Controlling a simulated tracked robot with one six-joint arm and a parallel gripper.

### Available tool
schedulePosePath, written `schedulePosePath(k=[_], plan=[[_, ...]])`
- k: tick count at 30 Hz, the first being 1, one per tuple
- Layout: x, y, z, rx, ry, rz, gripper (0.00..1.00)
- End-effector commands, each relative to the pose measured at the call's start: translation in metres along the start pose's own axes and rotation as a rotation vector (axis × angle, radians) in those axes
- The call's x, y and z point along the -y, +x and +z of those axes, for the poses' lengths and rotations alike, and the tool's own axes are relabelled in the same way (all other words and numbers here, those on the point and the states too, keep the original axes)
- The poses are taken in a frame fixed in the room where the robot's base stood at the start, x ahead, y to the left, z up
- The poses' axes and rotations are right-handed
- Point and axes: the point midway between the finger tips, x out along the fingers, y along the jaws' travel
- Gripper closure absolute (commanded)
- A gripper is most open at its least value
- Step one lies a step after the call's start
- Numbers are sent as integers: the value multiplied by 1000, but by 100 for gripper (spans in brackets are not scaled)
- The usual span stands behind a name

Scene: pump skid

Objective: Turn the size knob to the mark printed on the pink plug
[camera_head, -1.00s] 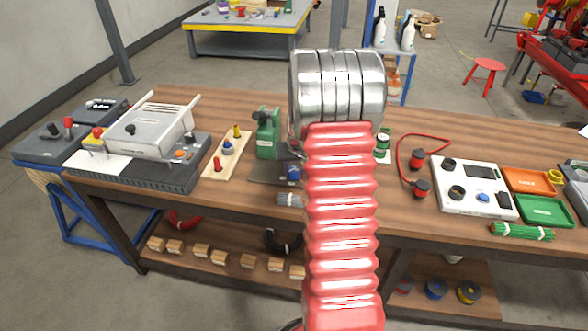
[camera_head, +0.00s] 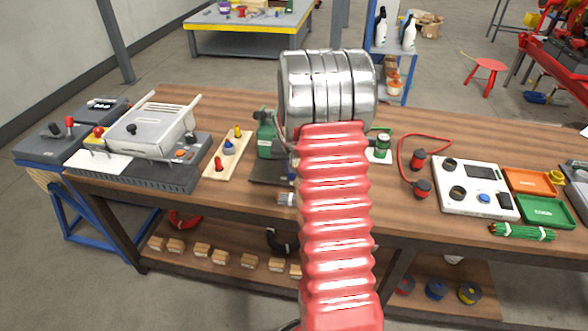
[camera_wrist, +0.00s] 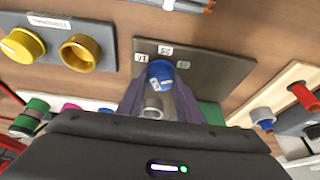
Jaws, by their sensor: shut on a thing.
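A grey ring-ended piece (camera_wrist: 152,106) shows between the fingers. A small pink piece (camera_wrist: 72,106), perhaps the pink plug, shows at the left; its mark cannot be read. In the head view my arm hides the gripper and most of the plate.
A green device (camera_head: 266,137) stands close to my wrist. A wooden board with coloured plugs (camera_head: 228,153) lies to its left. Right of my arm are a green cylinder (camera_head: 383,141), a red cable (camera_head: 402,148) and a white panel (camera_head: 455,205).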

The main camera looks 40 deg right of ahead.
Motion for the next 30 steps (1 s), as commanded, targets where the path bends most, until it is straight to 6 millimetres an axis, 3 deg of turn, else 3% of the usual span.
schedulePosePath(k=[8, 9, 16, 30], plan=[[-2, 0, -1, -1, 4, 1, 90], [-2, 0, -1, -1, 4, 1, 66], [-1, 0, 0, 0, 2, 0, 50], [0, -10, 0, 0, 1, 0, 49]])
